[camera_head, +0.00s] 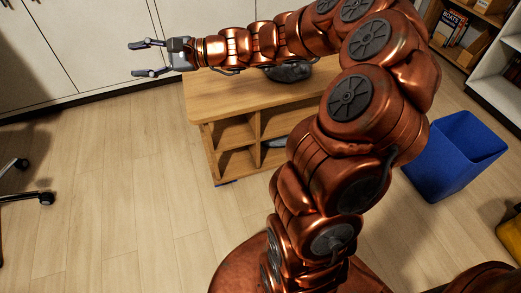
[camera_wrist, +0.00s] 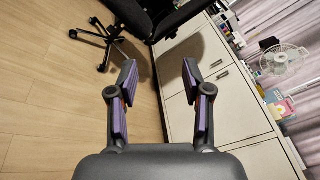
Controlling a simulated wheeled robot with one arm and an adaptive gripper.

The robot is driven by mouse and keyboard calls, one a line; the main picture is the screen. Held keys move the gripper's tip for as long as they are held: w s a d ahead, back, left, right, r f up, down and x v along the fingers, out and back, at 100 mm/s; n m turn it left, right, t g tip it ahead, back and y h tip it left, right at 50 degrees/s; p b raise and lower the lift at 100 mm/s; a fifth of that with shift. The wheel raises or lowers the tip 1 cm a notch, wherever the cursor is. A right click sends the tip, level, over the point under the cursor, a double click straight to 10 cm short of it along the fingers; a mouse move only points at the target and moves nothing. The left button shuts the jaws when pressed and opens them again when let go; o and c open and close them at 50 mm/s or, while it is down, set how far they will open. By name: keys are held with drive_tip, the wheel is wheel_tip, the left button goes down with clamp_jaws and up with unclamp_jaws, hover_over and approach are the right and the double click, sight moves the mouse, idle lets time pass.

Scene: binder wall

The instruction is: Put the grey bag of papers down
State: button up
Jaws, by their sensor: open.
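A dark grey bag (camera_head: 288,71) lies on top of the low wooden shelf unit (camera_head: 214,100), partly hidden behind my arm in the head view. My gripper (camera_head: 140,58) is open and empty, out to the left of the shelf and apart from the bag. In the wrist view my gripper (camera_wrist: 158,82) shows its two fingers spread with nothing between them. The bag is not in the wrist view.
A blue bin (camera_head: 455,155) stands right of my arm. White cabinets (camera_head: 90,45) line the back wall. An office chair (camera_head: 30,180) is at the left edge; a chair (camera_wrist: 115,30) also shows in the wrist view. The floor left of the shelf is clear.

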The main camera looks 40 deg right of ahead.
drive_tip(key=s+a+f+n+g, duration=0.3)
drive_tip(key=s+a+n+g, duration=0.3)
drive_tip(key=s+a, duration=0.3)
drive_tip(key=s+a+f+n+g+h, duration=0.2)
drive_tip(key=s+f+n+g, duration=0.1)
drive_tip(key=s, duration=0.4)
drive_tip(key=s+a+f+n+g+h, duration=0.1)
drive_tip(key=s+f+n+g+h, duration=0.15)
drive_tip(key=s, duration=0.45)
drive_tip(key=s+d+f+n+g+h, duration=0.1)
drive_tip(key=s+d+f+n+h, duration=0.1)
drive_tip(key=s+d, duration=0.5)
drive_tip(key=s+d+f+n+g+h, duration=0.1)
drive_tip(key=s+d+f+n+h, duration=0.1)
drive_tip(key=s+d+f+h, duration=0.3)
drive_tip(key=s+d+h, duration=0.2)
drive_tip(key=s+d, duration=0.1)
drive_tip(key=s, duration=0.1)
drive_tip(key=shift+s, duration=0.2)
drive_tip(key=shift+w+a+g, duration=0.1)
drive_tip(key=shift+g, duration=0.15)
